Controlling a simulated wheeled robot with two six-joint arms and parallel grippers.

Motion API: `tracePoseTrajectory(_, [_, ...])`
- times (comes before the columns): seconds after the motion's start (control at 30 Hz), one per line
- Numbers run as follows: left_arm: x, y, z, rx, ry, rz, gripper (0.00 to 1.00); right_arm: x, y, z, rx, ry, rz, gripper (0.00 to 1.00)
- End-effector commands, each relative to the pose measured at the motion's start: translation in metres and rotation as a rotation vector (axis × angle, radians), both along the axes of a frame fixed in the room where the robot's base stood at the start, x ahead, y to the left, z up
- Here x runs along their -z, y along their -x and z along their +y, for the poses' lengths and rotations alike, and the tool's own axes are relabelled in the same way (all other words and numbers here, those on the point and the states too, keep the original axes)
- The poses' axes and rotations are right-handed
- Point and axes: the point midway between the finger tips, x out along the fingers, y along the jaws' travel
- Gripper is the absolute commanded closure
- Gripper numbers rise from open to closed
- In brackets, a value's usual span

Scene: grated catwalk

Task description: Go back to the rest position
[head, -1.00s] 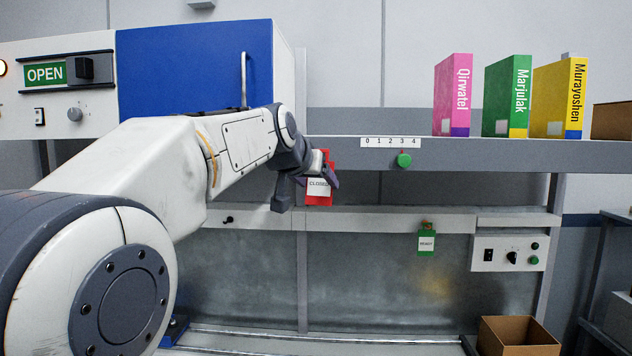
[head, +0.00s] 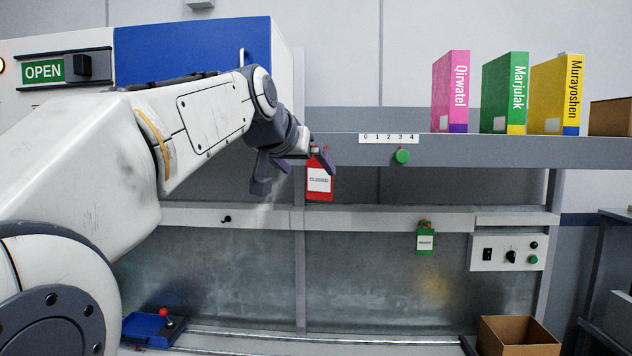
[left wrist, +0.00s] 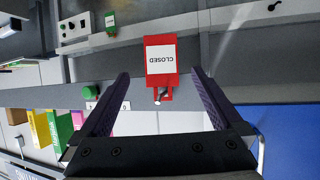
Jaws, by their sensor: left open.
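My left gripper (head: 296,178) is open and empty, in front of the shelf beam left of the middle of the head view. In the left wrist view its two dark fingers (left wrist: 150,105) stand wide apart. A red tag reading CLOSED (head: 320,182) hangs from a peg on the shelf beam, just right of the gripper in the head view. In the left wrist view the red tag (left wrist: 160,62) shows upside down beyond the fingertips, hanging on its peg. My right gripper is not in view.
A green READY tag (head: 425,241) hangs on the lower rail. Pink (head: 450,95), green (head: 503,95) and yellow (head: 555,95) binders stand on the shelf (head: 480,150). A blue-doored cabinet (head: 190,48) is behind my arm. A cardboard box (head: 515,338) sits low at right.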

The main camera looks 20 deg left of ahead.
Motion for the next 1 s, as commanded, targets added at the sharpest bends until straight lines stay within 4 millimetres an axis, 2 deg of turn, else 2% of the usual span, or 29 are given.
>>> tracePoseTrajectory(0.1, [-0.009,0.021,0.000,-0.001,-0.001,-0.004,0.00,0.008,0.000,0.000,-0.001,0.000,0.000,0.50])
tracePoseTrajectory(0.3, [-0.018,0.039,-0.002,0.002,0.001,0.002,0.00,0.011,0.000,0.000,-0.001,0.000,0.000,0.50])
tracePoseTrajectory(0.37, [-0.012,0.040,-0.007,0.014,0.005,0.018,0.00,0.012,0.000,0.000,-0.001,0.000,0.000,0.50])
tracePoseTrajectory(0.43, [0.006,0.040,-0.021,0.042,0.014,0.056,0.00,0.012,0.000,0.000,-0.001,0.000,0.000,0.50])
tracePoseTrajectory(0.47, [0.017,0.040,-0.029,0.060,0.019,0.081,0.00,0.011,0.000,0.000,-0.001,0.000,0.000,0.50])
tracePoseTrajectory(0.57, [0.068,0.044,-0.068,0.140,0.035,0.192,0.00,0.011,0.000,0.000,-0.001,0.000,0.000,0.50])
tracePoseTrajectory(0.67, [0.130,0.062,-0.112,0.231,0.038,0.326,0.00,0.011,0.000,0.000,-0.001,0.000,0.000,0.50])
tracePoseTrajectory(0.8, [0.213,0.106,-0.163,0.353,0.013,0.517,0.00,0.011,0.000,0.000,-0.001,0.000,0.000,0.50])
tracePoseTrajectory(0.87, [0.248,0.132,-0.180,0.402,-0.009,0.600,0.00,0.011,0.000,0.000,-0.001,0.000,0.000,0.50])
tracePoseTrajectory(1.0, [0.322,0.203,-0.204,0.509,-0.086,0.785,0.00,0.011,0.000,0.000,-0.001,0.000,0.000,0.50])
